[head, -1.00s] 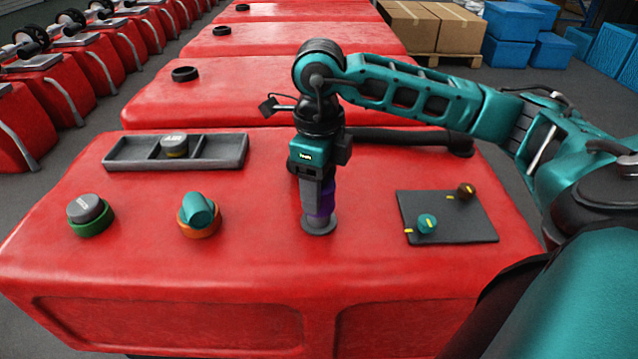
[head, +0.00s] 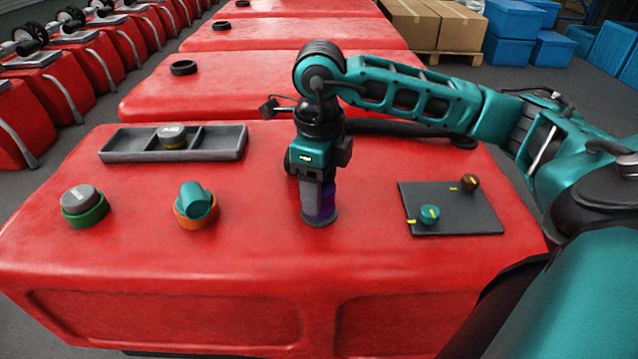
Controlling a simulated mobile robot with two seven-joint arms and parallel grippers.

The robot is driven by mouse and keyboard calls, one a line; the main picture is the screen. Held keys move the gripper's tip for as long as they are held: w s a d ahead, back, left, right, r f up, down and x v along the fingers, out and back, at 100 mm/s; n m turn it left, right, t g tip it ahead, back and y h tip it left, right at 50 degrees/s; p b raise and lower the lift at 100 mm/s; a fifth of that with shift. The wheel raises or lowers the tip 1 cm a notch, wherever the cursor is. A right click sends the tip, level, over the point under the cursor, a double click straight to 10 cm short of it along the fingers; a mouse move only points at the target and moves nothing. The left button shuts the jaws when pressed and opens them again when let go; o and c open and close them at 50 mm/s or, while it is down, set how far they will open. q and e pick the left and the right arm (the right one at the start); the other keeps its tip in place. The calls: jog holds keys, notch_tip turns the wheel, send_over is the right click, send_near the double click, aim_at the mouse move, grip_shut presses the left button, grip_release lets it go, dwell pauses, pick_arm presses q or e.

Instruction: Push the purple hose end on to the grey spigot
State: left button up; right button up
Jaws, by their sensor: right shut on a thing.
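The purple hose end (head: 328,200) is at the front middle of the red tank. My right gripper (head: 319,208) points down and is shut on it, so its fingers hide much of the purple part. The grey spigot (head: 320,221) shows only as a low grey base directly under the hose end. The hose end sits right down at this base; how far it is over the spigot is hidden. The black hose (head: 400,129) runs from behind the gripper to the right back of the tank. My left gripper is not in view.
A grey tray (head: 120,150) holds a grey cap at the back left. A green-ringed grey cap (head: 80,202) and a teal elbow on an orange ring (head: 196,205) stand left. A dark panel (head: 455,215) with two knobs lies right.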

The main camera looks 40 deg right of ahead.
jog(key=shift+f+b, duration=0.35)
jog(key=shift+f, duration=0.25)
jog(key=o, duration=1.1)
jog(key=shift+r, duration=0.15)
jog(key=shift+o, duration=1.4)
notch_tip(320, 180, up, 9)
jog(key=p, duration=0.7)
jog(key=shift+f, duration=0.25)
